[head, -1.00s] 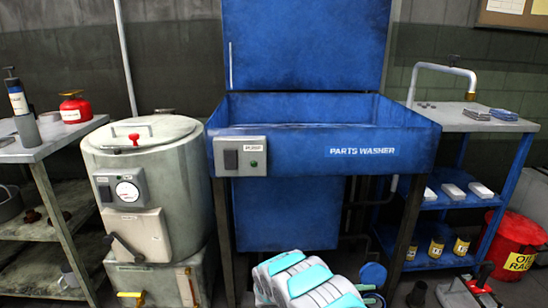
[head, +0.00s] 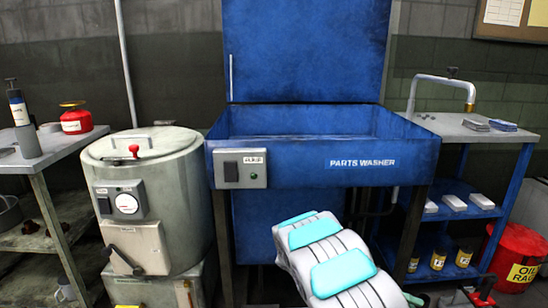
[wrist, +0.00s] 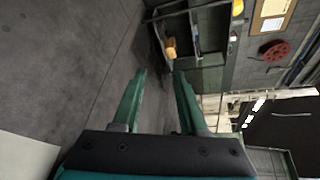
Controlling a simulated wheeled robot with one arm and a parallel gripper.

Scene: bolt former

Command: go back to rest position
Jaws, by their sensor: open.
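My gripper (wrist: 160,74) shows in the wrist view with its two green fingers apart and nothing between them. Beyond the fingers are grey floor and, farther off, a shelf unit. In the head view only my white and teal arm rises from the bottom middle, in front of the parts washer (head: 290,165); the gripper itself is not seen there.
A grey cylindrical machine (head: 150,200) with a red-knobbed lid stands left of the washer. A bench with a red can (head: 75,118) is at far left. A blue shelf bench (head: 465,128) and a red oily-rag bin (head: 517,255) are at right. Dark shelving (wrist: 200,45) shows in the wrist view.

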